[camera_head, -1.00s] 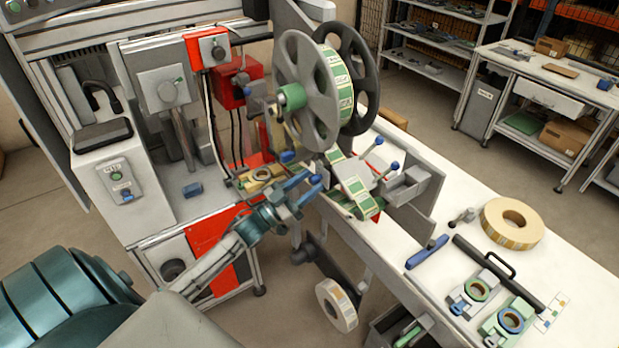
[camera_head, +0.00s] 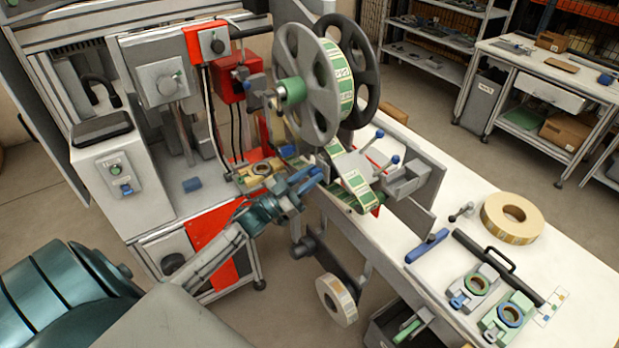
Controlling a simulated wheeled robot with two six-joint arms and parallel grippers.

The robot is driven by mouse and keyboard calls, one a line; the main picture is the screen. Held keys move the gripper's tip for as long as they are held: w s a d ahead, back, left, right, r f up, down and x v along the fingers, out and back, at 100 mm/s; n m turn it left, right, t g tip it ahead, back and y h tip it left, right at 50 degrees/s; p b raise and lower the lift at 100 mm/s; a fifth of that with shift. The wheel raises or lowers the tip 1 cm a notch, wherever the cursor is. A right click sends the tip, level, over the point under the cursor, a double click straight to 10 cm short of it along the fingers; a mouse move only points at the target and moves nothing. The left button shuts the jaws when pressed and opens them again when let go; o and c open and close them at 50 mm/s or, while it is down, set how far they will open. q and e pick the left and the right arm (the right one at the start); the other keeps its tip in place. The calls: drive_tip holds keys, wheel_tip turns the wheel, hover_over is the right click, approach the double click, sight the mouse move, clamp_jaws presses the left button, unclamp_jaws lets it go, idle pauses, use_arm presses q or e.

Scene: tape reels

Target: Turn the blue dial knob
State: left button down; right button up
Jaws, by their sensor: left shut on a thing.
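My left gripper (camera_head: 308,179) reaches in from the lower left to the front of the machine, just below the big tape reel. Its blue fingers are close together and shut on a small blue thing at their tips, which looks like the blue dial knob (camera_head: 318,171). The fingers hide most of it, and how far it is turned cannot be told. Another blue knob (camera_head: 287,151) sits just above the fingers, apart from them. My right gripper is not in view.
The grey reel (camera_head: 306,85) with green-printed tape stands just above the gripper. Blue-tipped levers (camera_head: 380,134) and a grey bracket (camera_head: 405,180) are to its right. A tape roll (camera_head: 512,217) and several tools lie on the white table (camera_head: 470,190). A white roll (camera_head: 336,299) hangs below.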

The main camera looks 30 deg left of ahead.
use_arm(q)
drive_tip(key=m+g+h+b, duration=0.1)
drive_tip(key=m, duration=0.1)
drive_tip(key=m+g+h+b, duration=0.1)
drive_tip(key=m+b, duration=0.1)
drive_tip(key=m, duration=0.1)
drive_tip(key=shift+f+h, duration=0.15)
drive_tip(key=shift+h, duration=0.15)
drive_tip(key=m+b, duration=0.1)
drive_tip(key=m, duration=0.1)
drive_tip(key=m+g+h+b, duration=0.1)
drive_tip(key=m, duration=0.2)
drive_tip(key=shift+a+g, duration=0.15)
drive_tip(key=shift+g, duration=0.15)
drive_tip(key=m, duration=0.2)
drive_tip(key=m+g+b, duration=0.1)
drive_tip(key=m, duration=0.1)
drive_tip(key=shift+r+g+h, duration=0.2)
drive_tip(key=shift+g+h, duration=0.1)
drive_tip(key=shift+m+g+b, duration=0.3)
drive_tip(key=shift+m+g, duration=0.1)
drive_tip(key=shift+m, duration=0.5)
drive_tip(key=c, duration=1.3)
unclamp_jaws()
drive_tip(key=shift+o, duration=0.3)
drive_tip(key=shift+r, duration=0.1)
